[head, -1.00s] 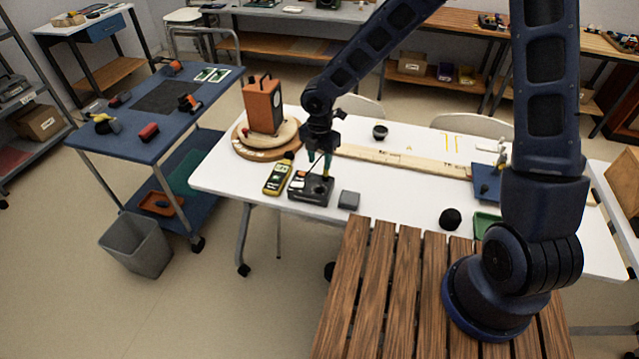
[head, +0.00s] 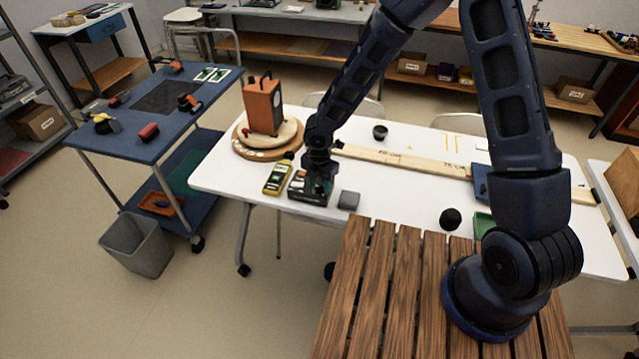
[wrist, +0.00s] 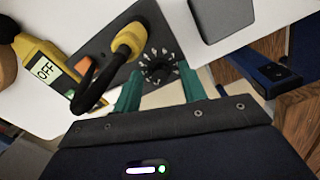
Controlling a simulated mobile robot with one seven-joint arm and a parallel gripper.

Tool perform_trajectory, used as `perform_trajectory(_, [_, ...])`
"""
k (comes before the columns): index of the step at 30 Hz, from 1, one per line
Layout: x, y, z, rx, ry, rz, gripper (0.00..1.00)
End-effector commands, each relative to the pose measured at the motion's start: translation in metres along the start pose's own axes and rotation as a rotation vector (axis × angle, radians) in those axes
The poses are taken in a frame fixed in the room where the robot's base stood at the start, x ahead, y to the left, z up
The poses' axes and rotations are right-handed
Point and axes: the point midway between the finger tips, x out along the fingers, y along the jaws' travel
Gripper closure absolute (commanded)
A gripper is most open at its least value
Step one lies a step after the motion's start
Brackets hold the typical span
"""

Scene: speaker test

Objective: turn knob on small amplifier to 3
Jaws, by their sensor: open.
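The small amplifier (head: 308,197) is a dark box on the white table in the head view, largely covered by my gripper (head: 319,182). In the wrist view its dark panel (wrist: 104,46) carries a black knob (wrist: 157,71) ringed by pale dial marks. The numbers are too small to read. A yellow plug (wrist: 130,38) with a black cable stands in the panel beside the knob. My gripper (wrist: 160,78) is open, its teal fingers on either side of the knob. I cannot tell whether they touch it.
A yellow meter (head: 278,177) lies left of the amplifier, its display reading OFF in the wrist view (wrist: 42,70). A grey box (head: 348,200) sits close on the right. An orange device (head: 263,105) stands on a round wooden board behind.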

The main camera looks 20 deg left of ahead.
Motion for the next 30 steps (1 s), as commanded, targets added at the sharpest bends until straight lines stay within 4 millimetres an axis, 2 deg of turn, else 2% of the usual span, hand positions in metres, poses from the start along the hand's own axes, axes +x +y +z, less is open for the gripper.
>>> perform_trajectory(5, [-0.0001,0.0000,0.0001,0.000,0.000,0.000,0.58])
perform_trajectory(8, [-0.0001,0.0000,0.0002,0.000,0.000,0.000,0.74])
perform_trajectory(12, [-0.0002,0.0000,0.0002,0.000,0.000,0.000,1.00])
perform_trajectory(23, [-0.0006,0.0002,0.0002,0.045,-0.001,0.001,1.00])
perform_trajectory(30, [-0.0007,0.0006,-0.0001,0.191,-0.001,0.001,1.00])
